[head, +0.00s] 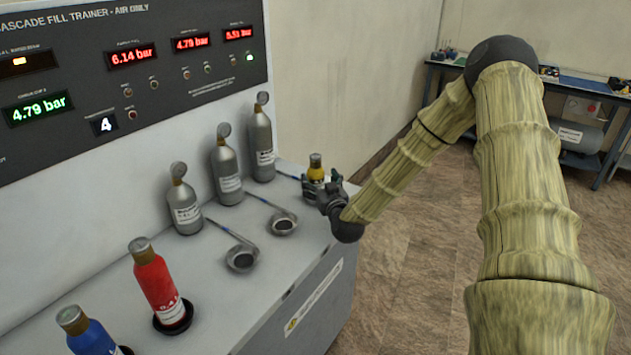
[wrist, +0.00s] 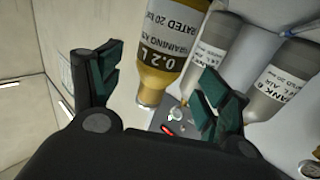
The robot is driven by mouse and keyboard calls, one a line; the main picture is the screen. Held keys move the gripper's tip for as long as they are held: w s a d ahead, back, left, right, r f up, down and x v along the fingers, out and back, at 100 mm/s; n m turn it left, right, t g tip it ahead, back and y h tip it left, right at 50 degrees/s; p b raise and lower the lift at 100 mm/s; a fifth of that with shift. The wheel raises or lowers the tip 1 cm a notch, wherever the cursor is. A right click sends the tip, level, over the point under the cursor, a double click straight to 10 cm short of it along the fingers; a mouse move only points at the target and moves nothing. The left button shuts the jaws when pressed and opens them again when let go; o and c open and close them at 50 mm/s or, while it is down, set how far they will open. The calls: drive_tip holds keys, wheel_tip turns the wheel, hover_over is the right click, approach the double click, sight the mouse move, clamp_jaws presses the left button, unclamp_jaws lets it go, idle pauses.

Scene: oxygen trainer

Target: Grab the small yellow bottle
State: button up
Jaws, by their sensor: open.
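The small yellow bottle (head: 316,170) stands at the far right end of the grey bench, with a brownish cap on top. In the head view my gripper (head: 322,188) is right at it and covers its lower part. In the wrist view the yellow bottle (wrist: 168,62) shows a white and black label reading 0.2 L. It lies ahead of and between the open fingers of my gripper (wrist: 158,88). Whether a finger touches it cannot be told.
Grey cylinders (head: 262,145) with gauges stand behind on the bench (head: 200,270). Empty round holders (head: 242,258) lie in front of them. A red bottle (head: 158,285) and a blue bottle (head: 88,335) stand at the near left. A display panel (head: 130,60) rises behind.

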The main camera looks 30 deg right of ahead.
sight(316, 171)
drive_tip(key=shift+p+x, duration=0.75)
drive_tip(key=shift+x, duration=1.6)
drive_tip(key=shift+d, duration=0.1)
drive_tip(key=c, duration=1.2)
drive_tip(key=shift+r, duration=0.1)
drive_tip(key=shift+c, duration=1)
drive_tip(key=shift+r, duration=0.1)
